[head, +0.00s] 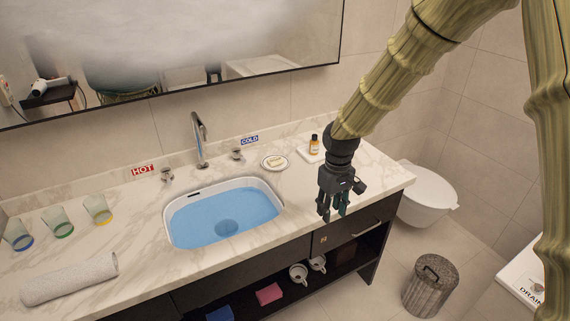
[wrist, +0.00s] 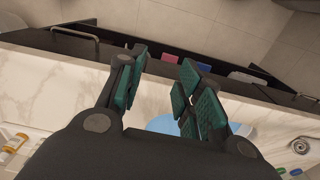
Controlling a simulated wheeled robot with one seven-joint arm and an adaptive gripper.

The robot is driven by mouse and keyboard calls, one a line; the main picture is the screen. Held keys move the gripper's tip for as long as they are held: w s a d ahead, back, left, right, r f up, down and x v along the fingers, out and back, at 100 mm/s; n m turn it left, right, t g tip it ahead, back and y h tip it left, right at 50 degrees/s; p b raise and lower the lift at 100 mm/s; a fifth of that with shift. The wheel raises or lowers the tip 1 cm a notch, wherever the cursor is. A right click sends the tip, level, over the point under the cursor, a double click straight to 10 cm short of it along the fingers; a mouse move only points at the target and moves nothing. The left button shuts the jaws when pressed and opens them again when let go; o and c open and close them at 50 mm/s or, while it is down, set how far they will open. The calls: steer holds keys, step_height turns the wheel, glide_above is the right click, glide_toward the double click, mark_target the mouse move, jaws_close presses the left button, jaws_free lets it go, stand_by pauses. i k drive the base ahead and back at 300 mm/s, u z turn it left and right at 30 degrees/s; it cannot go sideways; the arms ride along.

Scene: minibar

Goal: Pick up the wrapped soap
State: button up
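A small pale-yellow bar (head: 276,161) lies on a round white dish (head: 265,166) on the counter, behind and right of the basin in the head view. It looks like soap, but I cannot tell whether it is wrapped. My gripper (head: 334,207) points down at the counter's front edge, in front and to the right of the dish, apart from it. In the wrist view my gripper (wrist: 165,85) has its teal-padded fingers spread, with nothing between them. A white tray (head: 309,157) holds an amber bottle (head: 314,144); part of the tray is hidden behind my arm.
The filled basin (head: 180,237) and tall tap (head: 200,140) stand left of the dish. Several glasses (head: 58,222) and a rolled towel (head: 70,279) are at the left. A mirror (head: 240,45) hangs behind. Below are a shelf with cups (head: 299,273) and a bin (head: 425,293).

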mark_target(276, 160)
steer(key=u, duration=0.45)
steer(key=i, duration=1.4)
steer(key=z, duration=0.35)
